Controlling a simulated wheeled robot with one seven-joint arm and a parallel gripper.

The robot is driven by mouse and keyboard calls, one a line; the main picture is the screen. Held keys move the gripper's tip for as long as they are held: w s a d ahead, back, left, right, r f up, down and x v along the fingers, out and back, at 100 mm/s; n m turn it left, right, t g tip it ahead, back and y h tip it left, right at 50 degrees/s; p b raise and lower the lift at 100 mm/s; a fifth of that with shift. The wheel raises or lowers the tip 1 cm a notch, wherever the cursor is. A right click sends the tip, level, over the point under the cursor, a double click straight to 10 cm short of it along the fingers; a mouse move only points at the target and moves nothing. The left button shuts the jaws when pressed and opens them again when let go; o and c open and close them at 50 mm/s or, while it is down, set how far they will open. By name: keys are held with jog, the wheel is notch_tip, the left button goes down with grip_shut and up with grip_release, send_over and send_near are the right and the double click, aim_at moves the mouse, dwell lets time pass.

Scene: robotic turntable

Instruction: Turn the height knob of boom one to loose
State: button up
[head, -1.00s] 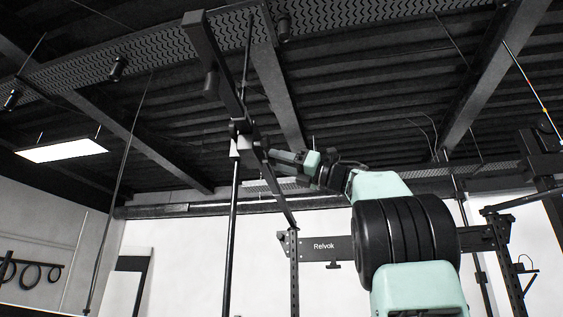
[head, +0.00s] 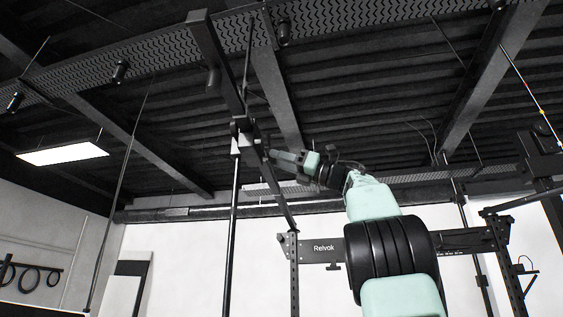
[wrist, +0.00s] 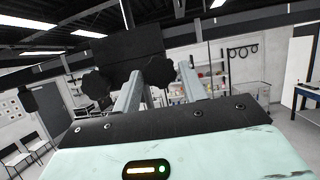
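A long dark boom (head: 218,65) slants across a thin upright pole (head: 231,230) in the head view. They meet at a dark clamp block (head: 241,128). My gripper (head: 272,154) is at the right side of this clamp; the head view shows no knob clearly. In the wrist view, one dark lobed knob (wrist: 158,72) sits between the two grey fingertips of my gripper (wrist: 160,72). A second dark lobed knob (wrist: 97,85) is outside the left finger. The fingers are apart, close to the knob's edges; whether they press on it is unclear. No label shows which knob is which.
A dark flat panel (wrist: 128,50) is behind the knobs. A rack crossbar (head: 325,247) marked "Relvok" stands right of the pole. Dark beams and a lit ceiling panel (head: 62,153) are overhead. Chairs (wrist: 38,145) and shelves (wrist: 210,75) are far off.

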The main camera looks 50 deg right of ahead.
jog(key=shift+o, duration=1.1)
jog(key=b+v, duration=0.6)
jog(key=v, duration=1.1)
jog(key=shift+s+d+f, duration=0.1)
jog(key=shift+s+d, duration=0.05)
